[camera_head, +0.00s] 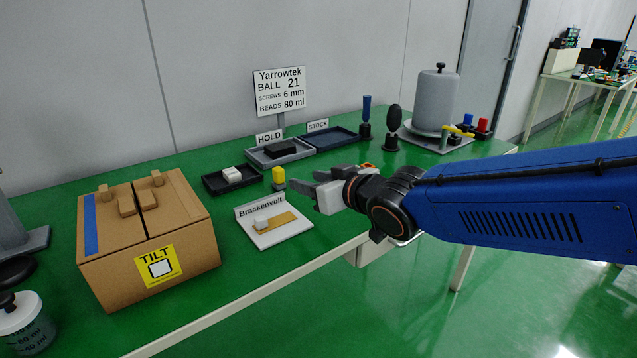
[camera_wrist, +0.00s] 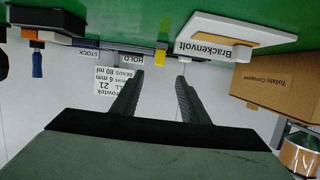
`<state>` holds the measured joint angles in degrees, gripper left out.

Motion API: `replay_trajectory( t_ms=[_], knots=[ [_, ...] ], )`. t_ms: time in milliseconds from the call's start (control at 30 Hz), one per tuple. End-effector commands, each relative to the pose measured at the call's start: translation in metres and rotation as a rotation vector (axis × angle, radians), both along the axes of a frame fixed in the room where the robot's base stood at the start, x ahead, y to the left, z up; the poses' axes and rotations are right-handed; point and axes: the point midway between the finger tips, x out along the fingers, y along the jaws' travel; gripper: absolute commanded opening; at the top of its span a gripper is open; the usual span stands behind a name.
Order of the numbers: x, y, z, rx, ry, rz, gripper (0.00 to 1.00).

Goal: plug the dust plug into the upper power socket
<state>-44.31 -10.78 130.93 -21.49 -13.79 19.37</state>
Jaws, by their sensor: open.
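No power socket or dust plug can be clearly identified. The board shows upside down in the wrist view (camera_wrist: 258,34). A small yellow piece (camera_head: 278,175) stands behind the board; it also shows in the wrist view (camera_wrist: 160,54). My gripper (camera_head: 317,182) is open and empty, above the table to the right of the board and yellow piece. In the wrist view its fingers (camera_wrist: 160,78) are apart with nothing between them.
A cardboard TILT box (camera_head: 184,232) stands at left. Behind are a dark tray (camera_head: 212,186) with white pieces, a HOLD tray (camera_head: 262,161), a STOCK tray (camera_head: 345,145) and a sign (camera_head: 279,92). A grey cylinder (camera_head: 435,100) stands at back right. Bare table lies along the front edge.

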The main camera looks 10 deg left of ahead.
Motion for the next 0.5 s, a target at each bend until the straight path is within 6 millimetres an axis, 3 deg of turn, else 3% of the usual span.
replay_trajectory(
  t_ms=[500],
  knots=[
    [0.045,0.053,-0.022,0.0,0.001,0.0,0.41]
  ],
)
